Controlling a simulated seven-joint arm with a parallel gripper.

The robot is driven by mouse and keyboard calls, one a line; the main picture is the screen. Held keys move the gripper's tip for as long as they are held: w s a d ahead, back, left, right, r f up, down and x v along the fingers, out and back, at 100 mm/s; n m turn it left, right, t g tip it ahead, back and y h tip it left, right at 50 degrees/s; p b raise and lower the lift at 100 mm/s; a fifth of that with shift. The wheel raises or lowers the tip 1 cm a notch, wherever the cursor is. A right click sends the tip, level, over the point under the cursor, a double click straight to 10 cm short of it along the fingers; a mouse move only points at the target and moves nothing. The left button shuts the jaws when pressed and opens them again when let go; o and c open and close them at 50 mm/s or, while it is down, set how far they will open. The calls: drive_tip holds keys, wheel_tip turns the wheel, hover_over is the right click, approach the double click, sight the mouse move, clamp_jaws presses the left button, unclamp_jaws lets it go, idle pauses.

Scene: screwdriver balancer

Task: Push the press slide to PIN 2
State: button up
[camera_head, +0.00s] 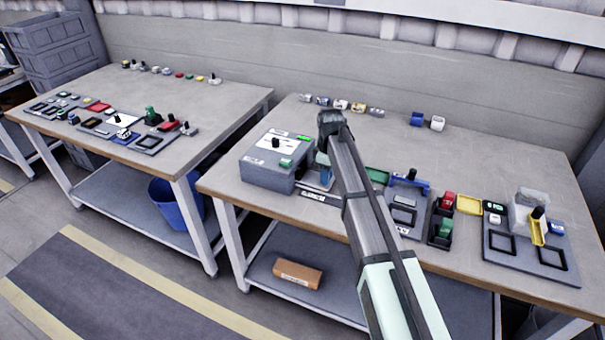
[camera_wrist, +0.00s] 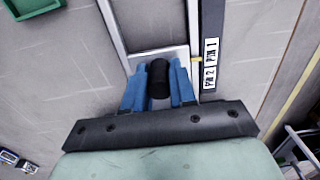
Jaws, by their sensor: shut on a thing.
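The press slide is a pale plate (camera_wrist: 146,57) with an upright black knob (camera_wrist: 158,74), set between light rails in the wrist view. My gripper (camera_wrist: 158,92) has its blue fingers on both sides of the knob and is shut on it. Beside the slide, a dark strip carries the white labels PIN 2 (camera_wrist: 209,76) and PIN 1 (camera_wrist: 210,49). A small yellow mark (camera_wrist: 195,59) lies at the slide's right side, near the boundary between the labels. In the head view my arm hides most of the slide; the label strip (camera_head: 313,196) shows at the front edge.
A grey box with a black knob (camera_head: 268,160) stands left of the slide on the workbench (camera_head: 470,160). Right of my arm are a green tray (camera_head: 377,175), a blue fixture (camera_head: 408,190) and a grey board (camera_head: 497,262). Small parts line the back.

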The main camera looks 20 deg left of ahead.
sight(315, 178)
clamp_jaws()
drive_tip(key=shift+a, duration=2.15)
drive_tip(key=o, duration=0.9)
unclamp_jaws()
drive_tip(key=shift+r, duration=0.15)
drive_tip(key=shift+r, duration=3.35)
